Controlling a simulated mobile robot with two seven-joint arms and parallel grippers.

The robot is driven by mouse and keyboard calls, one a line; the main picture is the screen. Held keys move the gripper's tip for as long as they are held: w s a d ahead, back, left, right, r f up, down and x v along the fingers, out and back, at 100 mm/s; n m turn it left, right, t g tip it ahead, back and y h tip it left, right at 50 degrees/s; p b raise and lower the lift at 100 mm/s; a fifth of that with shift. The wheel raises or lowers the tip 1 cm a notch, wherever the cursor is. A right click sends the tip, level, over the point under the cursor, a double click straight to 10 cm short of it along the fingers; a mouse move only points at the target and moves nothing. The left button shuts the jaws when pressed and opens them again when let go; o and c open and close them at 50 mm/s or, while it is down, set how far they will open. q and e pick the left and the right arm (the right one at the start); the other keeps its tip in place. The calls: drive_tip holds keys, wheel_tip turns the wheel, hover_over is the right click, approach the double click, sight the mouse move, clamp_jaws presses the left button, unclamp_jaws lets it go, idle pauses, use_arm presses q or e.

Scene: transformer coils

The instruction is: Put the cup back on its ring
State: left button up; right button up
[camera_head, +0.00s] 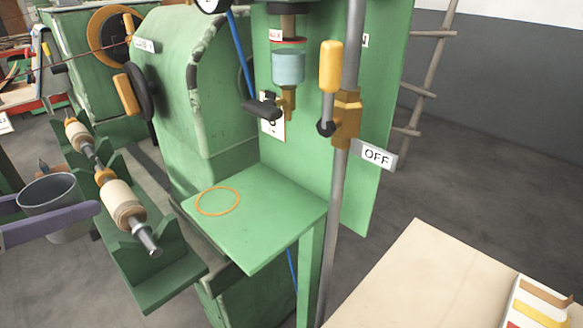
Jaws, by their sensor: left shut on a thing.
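The cup (66,229) is a grey metal cup with an open top, at the left edge of the head view. My left gripper (58,212), with purple fingers, is shut on it; one finger crosses its front, and the other is mostly hidden behind it. The cup is left of the green shelf (262,225) and apart from it. The ring (218,188) is a thin orange circle on the shelf's left part, with nothing on it. My right gripper is not in view.
A green rack with coils (118,200) on a shaft lies between the cup and the shelf. Above the shelf hang a tap (288,100) and a glass container (288,68). A grey post (340,190) with an OFF sign (376,155) stands at the shelf's right. A pale table (430,280) is at lower right.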

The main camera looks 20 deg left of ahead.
use_arm(q)
hover_over(217, 200)
drive_tip(key=f+b, duration=0.1)
drive_tip(key=f, duration=0.2)
drive_tip(key=shift+s, duration=0.2)
wheel_tip(217, 200, down, 4)
drive_tip(key=shift+f+b, duration=0.1)
drive_tip(key=shift+b, duration=0.45)
drive_tip(key=shift+w+d+f, duration=0.1)
drive_tip(key=shift+w, duration=0.05)
drive_tip(key=shift+f, duration=0.15)
drive_tip(key=o, duration=1.4)
